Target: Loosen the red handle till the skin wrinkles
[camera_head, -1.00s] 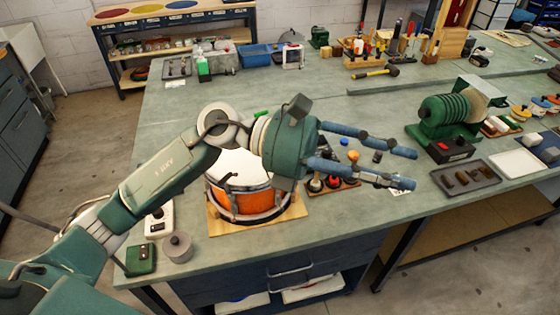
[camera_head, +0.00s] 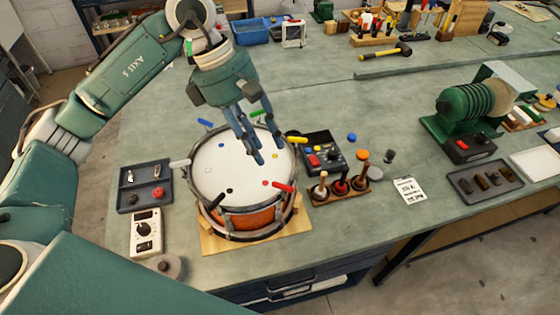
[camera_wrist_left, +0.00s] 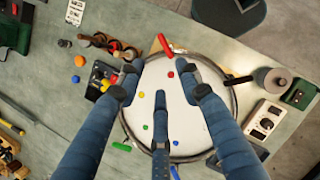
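The drum (camera_head: 243,217) stands on a wooden board, its white skin (camera_head: 215,170) facing up. The skin looks smooth, with coloured dots near the rim. The red handle (camera_head: 283,187) sticks outward from the rim on the near right side. In the left wrist view, the red handle (camera_wrist_left: 165,44) shows at the top edge of the drum. My left gripper (camera_head: 256,158) points down over the skin, behind the red handle and apart from it. Its three fingers (camera_wrist_left: 164,86) are spread with nothing between them. My right gripper is not in view.
Yellow (camera_head: 297,139), green (camera_head: 257,113), blue (camera_head: 205,123), white (camera_head: 180,164) and black (camera_head: 216,201) handles ring the drum. A control box (camera_head: 322,153) and a wooden rack (camera_head: 341,189) stand close right; a tray (camera_head: 146,186) and meter (camera_head: 146,233) stand left.

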